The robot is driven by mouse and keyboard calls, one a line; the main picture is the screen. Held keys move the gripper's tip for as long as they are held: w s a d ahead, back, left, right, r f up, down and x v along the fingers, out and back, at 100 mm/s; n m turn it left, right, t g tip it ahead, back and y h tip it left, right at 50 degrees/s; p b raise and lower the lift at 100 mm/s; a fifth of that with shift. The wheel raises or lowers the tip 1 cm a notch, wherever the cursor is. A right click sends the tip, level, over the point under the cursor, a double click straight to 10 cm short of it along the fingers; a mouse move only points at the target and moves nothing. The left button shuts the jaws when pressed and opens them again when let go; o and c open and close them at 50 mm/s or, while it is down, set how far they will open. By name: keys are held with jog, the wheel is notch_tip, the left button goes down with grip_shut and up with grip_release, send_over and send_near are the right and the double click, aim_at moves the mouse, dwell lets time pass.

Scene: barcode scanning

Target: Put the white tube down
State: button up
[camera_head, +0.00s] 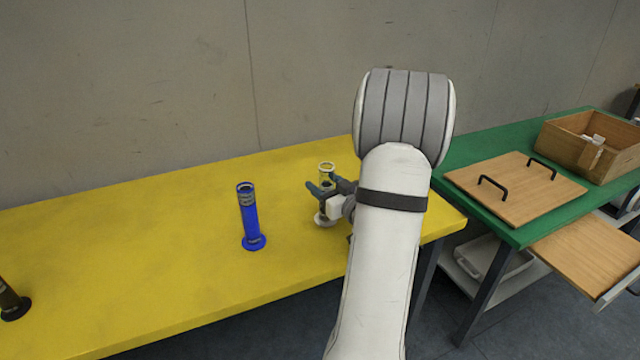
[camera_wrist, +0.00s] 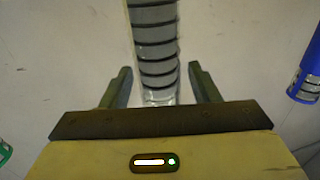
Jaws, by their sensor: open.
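The white tube (camera_head: 327,168) looks clear to white and stands upright on the yellow table, with its pale round base (camera_head: 325,220) on the surface. In the wrist view the tube (camera_wrist: 154,40) shows dark rings along its side and lies between my fingers. My gripper (camera_head: 323,187) is around the tube at mid height, its jaws apart. In the wrist view my gripper (camera_wrist: 160,72) shows a gap between each finger and the tube. My fingers hide part of the tube's middle in the head view.
A blue tube (camera_head: 249,217) stands to the left on the yellow table (camera_head: 150,250) and shows at the right in the wrist view (camera_wrist: 308,72). A dark tube (camera_head: 12,301) is at the far left. A green table (camera_head: 480,140) holds a wooden board (camera_head: 515,190) and wooden box (camera_head: 570,150).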

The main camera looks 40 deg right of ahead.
jog(key=s, duration=1.1)
jog(key=shift+a, duration=0.25)
jog(key=shift+s, duration=0.1)
